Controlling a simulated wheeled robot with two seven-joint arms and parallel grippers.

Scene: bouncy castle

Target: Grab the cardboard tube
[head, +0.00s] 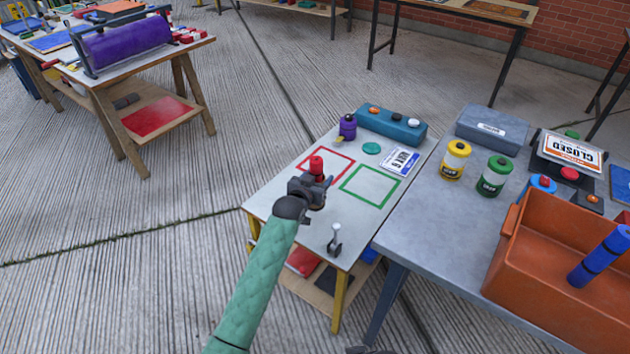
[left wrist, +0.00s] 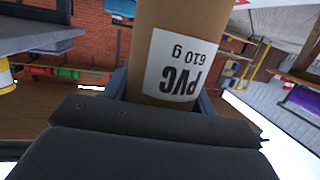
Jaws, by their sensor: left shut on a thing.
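A brown cardboard tube (left wrist: 178,35) with a white label reading "PVC 610 g", upside down in the picture, fills the middle of the left wrist view. It stands between the two grey-blue fingers of my left gripper (left wrist: 163,85), which is shut on it. In the head view my left arm in a green sleeve reaches over the small table, and my left gripper (head: 312,185) is above its left part.
The small table (head: 265,195) has red and green outlined squares, a purple pot (head: 347,127), a blue box (head: 390,124) and a small lever (head: 335,240). A grey table (head: 425,225) on the right bears jars and an orange crate (head: 540,285). Open floor lies left.

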